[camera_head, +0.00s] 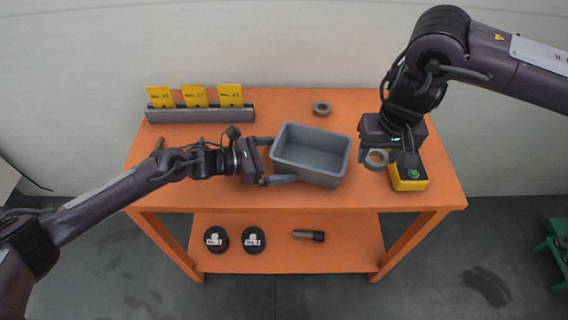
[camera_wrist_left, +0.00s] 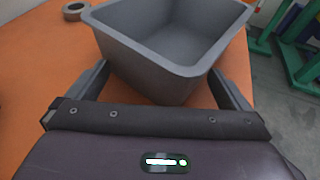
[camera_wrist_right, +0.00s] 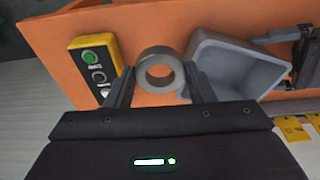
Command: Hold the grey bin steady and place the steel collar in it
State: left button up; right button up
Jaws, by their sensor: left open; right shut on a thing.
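The grey bin (camera_head: 318,176) stands empty and upright on the orange table. My left gripper (camera_head: 277,160) is open at the bin's left end; in the left wrist view its fingers (camera_wrist_left: 165,88) lie on either side of the near part of the bin (camera_wrist_left: 150,65). I cannot tell whether they touch it. My right gripper (camera_head: 376,152) is shut on a steel collar (camera_head: 384,165), held right of the bin and apart from it. In the right wrist view the collar (camera_wrist_right: 160,53) sits between the fingertips, with the bin (camera_wrist_right: 235,68) to its right.
Another grey ring (camera_head: 321,113) lies on the table behind the bin. A yellow button box (camera_head: 409,183) is just below my right gripper. A rack (camera_head: 200,115) with yellow cards stands at the back left. The lower shelf (camera_head: 345,250) holds two dark round items and a dark cylinder.

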pick_arm(q)
jog(key=shift+d, duration=0.25)
grip_shut()
jog(key=c, duration=0.6)
grip_release()
jog(key=shift+c, duration=0.2)
